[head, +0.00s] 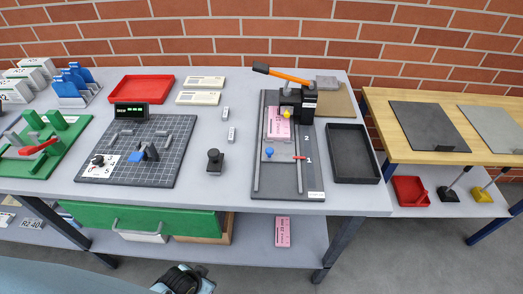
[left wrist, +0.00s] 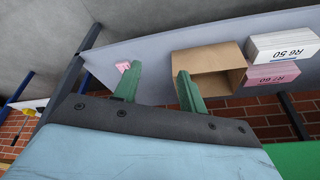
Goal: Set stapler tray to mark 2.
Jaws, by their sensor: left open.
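The stapler (head: 298,102), with a black body and an orange handle, stands at the back of a long dark grey base (head: 287,190). A pink printed pack (head: 278,123) lies in its bed under the head. A blue knob (head: 269,152) and a red pointer (head: 300,157) sit across the bed. The pointer is beside the white 1 (head: 309,160), nearer me than the white 2 (head: 308,138). My left gripper (head: 185,281) is low, in front of the table and far left of the stapler. Its green fingers (left wrist: 158,75) are apart and empty in the left wrist view.
The lower shelf (head: 255,232) holds a pink pack (head: 283,231) and a cardboard box (left wrist: 210,70). A green drawer front (head: 150,219) hangs under the tabletop. A black tray (head: 353,153) stands right of the stapler, a black-knobbed stamp (head: 214,161) left of it.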

